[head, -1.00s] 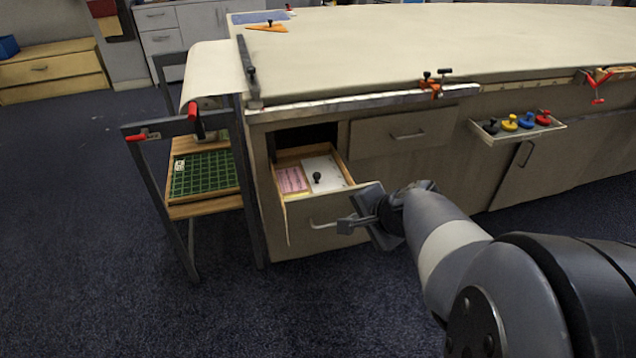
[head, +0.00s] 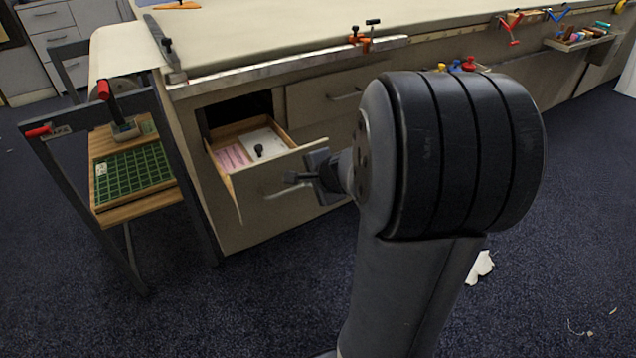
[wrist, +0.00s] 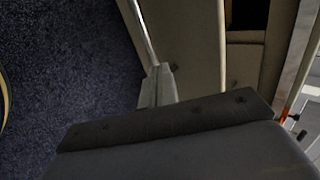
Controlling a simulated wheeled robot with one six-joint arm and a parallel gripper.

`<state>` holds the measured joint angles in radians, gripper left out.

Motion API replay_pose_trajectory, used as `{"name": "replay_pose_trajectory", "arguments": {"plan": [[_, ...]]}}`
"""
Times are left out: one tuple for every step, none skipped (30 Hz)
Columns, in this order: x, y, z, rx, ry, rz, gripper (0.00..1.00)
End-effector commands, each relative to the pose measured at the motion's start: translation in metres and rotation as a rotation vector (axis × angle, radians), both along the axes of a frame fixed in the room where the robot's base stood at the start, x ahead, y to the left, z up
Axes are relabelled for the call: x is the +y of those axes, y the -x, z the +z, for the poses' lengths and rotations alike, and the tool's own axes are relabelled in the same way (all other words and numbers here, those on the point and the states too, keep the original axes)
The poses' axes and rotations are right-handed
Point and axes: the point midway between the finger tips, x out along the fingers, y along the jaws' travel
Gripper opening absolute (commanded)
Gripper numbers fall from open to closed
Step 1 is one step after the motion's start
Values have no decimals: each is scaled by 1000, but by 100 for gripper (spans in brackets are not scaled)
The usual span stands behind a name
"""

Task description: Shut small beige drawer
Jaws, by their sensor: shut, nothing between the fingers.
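The small beige drawer (head: 250,187) is pulled out of the left end of the table, below the tabletop. Its inside shows a pink card, a white panel and a black knob. In the head view my gripper (head: 290,178) is shut and empty in front of the drawer face, close to its bar handle (head: 274,196). I cannot tell whether it touches. In the wrist view the shut fingertips (wrist: 159,84) lie by the beige drawer face (wrist: 188,50), near the end of the metal handle bar (wrist: 143,30).
A side rack (head: 52,160) with a green grid tray (head: 135,176) stands left of the drawer. A closed drawer (head: 315,100) sits to the right. Clamps (head: 362,38) grip the table edge. My arm hides part of the table front. Dark carpet in front is mostly clear; a white scrap (head: 481,267) lies there.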

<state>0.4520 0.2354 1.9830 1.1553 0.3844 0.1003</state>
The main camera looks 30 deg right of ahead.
Motion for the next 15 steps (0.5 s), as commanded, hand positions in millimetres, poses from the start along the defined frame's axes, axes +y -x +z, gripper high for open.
{"name": "replay_pose_trajectory", "arguments": {"plan": [[1, -7, -12, 3, 0, 1, 0], [1, -12, -12, 2, 1, 2, 0], [1, -19, -6, 1, 2, 3, 0], [1, -23, -6, 1, 1, 4, 0], [1, -27, -6, 1, 2, 3, 0], [1, -31, -6, 1, 2, 3, 0], [1, -34, -6, 1, 1, 2, 0], [1, -37, -6, 1, 1, 1, 0], [1, -40, -6, 0, 1, 1, 0], [2, -42, -6, 1, 1, 1, 0], [2, -43, -6, 1, 1, 1, 0], [2, -45, -6, 1, 1, 1, 0], [2, -46, -6, 0, 1, 1, 0], [2, -47, -6, 0, 1, 0, 0], [2, -47, -6, 0, 1, 0, 0]]}}
